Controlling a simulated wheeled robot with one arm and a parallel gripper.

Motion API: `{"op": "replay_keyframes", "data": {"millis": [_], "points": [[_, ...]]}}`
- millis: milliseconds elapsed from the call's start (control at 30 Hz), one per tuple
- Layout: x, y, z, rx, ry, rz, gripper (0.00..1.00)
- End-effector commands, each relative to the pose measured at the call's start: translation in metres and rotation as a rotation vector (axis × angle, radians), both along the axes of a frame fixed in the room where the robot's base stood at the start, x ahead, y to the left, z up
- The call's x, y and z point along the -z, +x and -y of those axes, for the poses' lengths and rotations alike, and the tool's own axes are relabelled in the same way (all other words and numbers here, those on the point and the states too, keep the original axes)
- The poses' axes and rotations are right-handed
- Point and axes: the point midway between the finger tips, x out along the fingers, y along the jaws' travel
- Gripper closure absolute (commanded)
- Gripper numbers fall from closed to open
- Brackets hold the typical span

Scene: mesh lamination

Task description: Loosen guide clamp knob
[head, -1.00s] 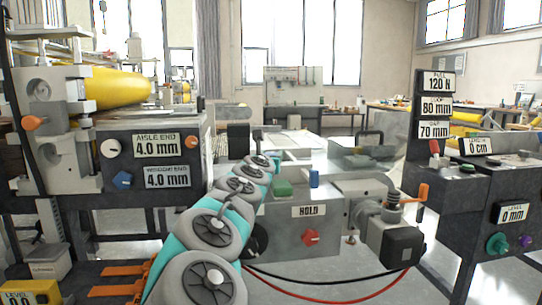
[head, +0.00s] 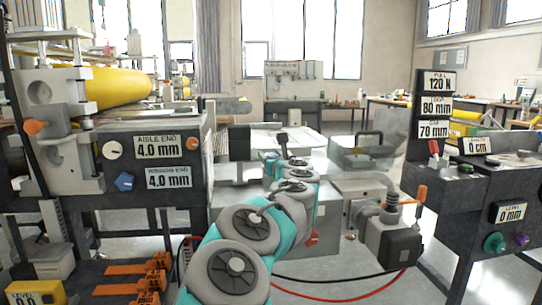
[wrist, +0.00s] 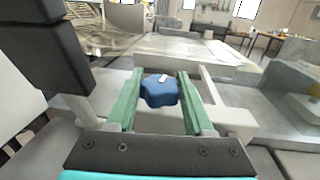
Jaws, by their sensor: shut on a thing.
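My gripper (wrist: 160,88) has two green fingers, one on each side of a blue lobed knob (wrist: 160,95) with a white mark on top. The fingers are shut on this knob, which shows upright between them in the wrist view. In the head view my arm reaches forward over the middle machine and hides the knob. The fingers cannot be made out there. A separate blue knob (head: 124,182) is on the left machine's panel, well apart from my gripper.
The left machine has a yellow roller (head: 118,88) and "4.0 mm" readouts (head: 162,149). A clear cover (head: 362,155) and an orange-handled crank (head: 420,194) stand to the right of my arm. A red hose (head: 345,297) hangs low. A dark block (wrist: 50,55) rises close at the wrist view's left.

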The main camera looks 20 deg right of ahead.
Motion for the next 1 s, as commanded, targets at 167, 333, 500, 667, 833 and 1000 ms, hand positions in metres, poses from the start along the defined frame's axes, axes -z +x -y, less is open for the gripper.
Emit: {"op": "replay_keyframes", "data": {"millis": [167, 333, 500, 667, 833, 1000], "points": [[0.0018, -0.0006, 0.0033, -0.096, 0.000, -0.003, 1.00], [0.0013, 0.0002, 0.0019, -0.168, 0.000, -0.002, 1.00], [0.0006, 0.0005, -0.0002, -0.212, -0.001, -0.001, 1.00], [0.0003, 0.0008, -0.0009, -0.225, -0.001, 0.000, 1.00], [-0.0002, 0.0007, -0.0011, -0.226, -0.001, 0.001, 1.00], [-0.0004, 0.0006, -0.0012, -0.226, -0.001, 0.001, 0.46]]}}
